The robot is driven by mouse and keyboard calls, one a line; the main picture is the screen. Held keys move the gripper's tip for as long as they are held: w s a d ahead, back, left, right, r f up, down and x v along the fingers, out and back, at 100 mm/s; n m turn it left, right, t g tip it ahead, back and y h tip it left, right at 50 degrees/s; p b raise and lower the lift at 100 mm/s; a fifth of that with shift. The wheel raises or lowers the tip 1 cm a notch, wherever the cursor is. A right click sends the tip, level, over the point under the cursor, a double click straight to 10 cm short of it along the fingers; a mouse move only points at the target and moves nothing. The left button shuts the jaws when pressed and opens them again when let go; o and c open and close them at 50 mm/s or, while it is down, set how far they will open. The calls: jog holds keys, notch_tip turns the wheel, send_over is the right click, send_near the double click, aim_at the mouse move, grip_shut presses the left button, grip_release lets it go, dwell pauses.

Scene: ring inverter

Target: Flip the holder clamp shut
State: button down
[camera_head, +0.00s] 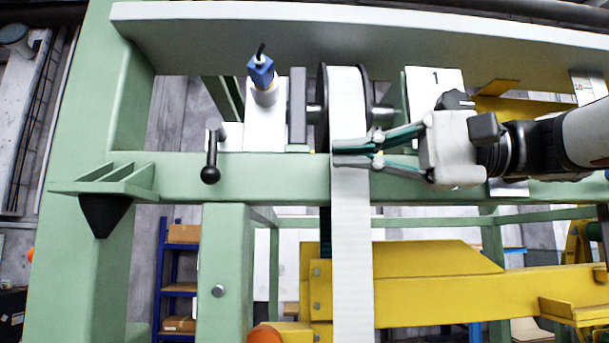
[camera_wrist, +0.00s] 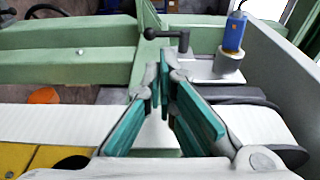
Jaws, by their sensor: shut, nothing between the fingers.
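A dark clamp lever with a black ball knob (camera_head: 211,160) hangs down from a pale plate on the green frame, left of the reel. I take it for the holder clamp. In the wrist view the lever (camera_wrist: 168,35) stands beyond my fingertips, its arm pointing left. My gripper (camera_head: 350,153) is shut and empty, in front of the white strip (camera_head: 351,250). In the wrist view my gripper's teal-padded fingers (camera_wrist: 165,85) come together below the lever, with a gap to it. The head view shows my gripper well to the right of the lever.
A blue-topped sensor (camera_head: 262,75) on a white cylinder stands between lever and reel. The black-rimmed reel (camera_head: 322,105) carries the white strip. A green beam (camera_head: 270,178) runs below. A grey ledge (camera_head: 220,25) overhangs above. Yellow beams (camera_head: 430,290) lie lower right.

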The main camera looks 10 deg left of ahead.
aim_at(239, 161)
jog(key=shift+a, duration=0.15)
jog(key=a+p, duration=0.1)
jog(key=a, duration=0.3)
jog(key=a+p, duration=0.1)
jog(key=a, duration=0.4)
jog(key=a+p, duration=0.1)
jog(key=a, duration=0.3)
jog(key=shift+s+a, duration=0.3)
jog(key=shift+a, duration=0.1)
jog(key=shift+w+f, duration=0.1)
jog(key=shift+f, duration=0.05)
